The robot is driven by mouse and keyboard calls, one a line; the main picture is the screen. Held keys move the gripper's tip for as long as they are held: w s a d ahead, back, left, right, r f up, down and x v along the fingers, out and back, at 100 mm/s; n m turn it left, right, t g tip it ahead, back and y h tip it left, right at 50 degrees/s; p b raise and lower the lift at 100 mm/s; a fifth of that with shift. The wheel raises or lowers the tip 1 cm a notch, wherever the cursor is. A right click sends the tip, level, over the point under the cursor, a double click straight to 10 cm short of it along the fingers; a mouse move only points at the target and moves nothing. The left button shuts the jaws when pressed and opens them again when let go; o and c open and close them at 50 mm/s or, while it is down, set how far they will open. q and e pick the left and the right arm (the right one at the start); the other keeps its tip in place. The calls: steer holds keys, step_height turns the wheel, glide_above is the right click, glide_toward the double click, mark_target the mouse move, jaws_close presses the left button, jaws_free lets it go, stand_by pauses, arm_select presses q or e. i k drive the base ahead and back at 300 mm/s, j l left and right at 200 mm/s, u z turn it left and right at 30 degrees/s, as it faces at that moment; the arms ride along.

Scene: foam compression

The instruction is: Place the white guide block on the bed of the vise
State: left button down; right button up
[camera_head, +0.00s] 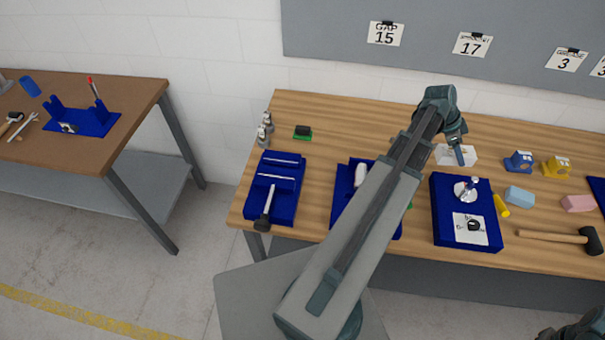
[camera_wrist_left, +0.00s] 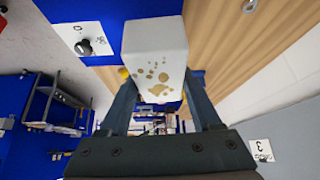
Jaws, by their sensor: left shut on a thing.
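A white block with brown spots (camera_wrist_left: 155,55) is between the fingers of my left gripper (camera_wrist_left: 165,112) in the wrist view. In the head view the white block (camera_head: 443,152) shows beside the left gripper (camera_head: 459,156), near the back of the wooden bench. The gripper is shut on it; I cannot tell whether the block touches the bench. The blue vise (camera_head: 286,203), with a dark handle at its front, stands at the bench's left end. Its bed between the jaws looks empty. My right gripper is not in view; only a dark arm part shows at the lower right corner.
A blue open box (camera_head: 341,208), partly hidden behind my left arm, stands between the vise and a blue fixture (camera_head: 439,192) with a dial. A mallet (camera_head: 550,236), blue and pink blocks and yellow pieces lie to the right. Small metal bottles (camera_head: 265,130) stand behind the vise.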

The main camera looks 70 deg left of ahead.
mark_target(279, 173)
steer(key=k+j+u, duration=0.4)
steer(key=k+j, duration=0.85)
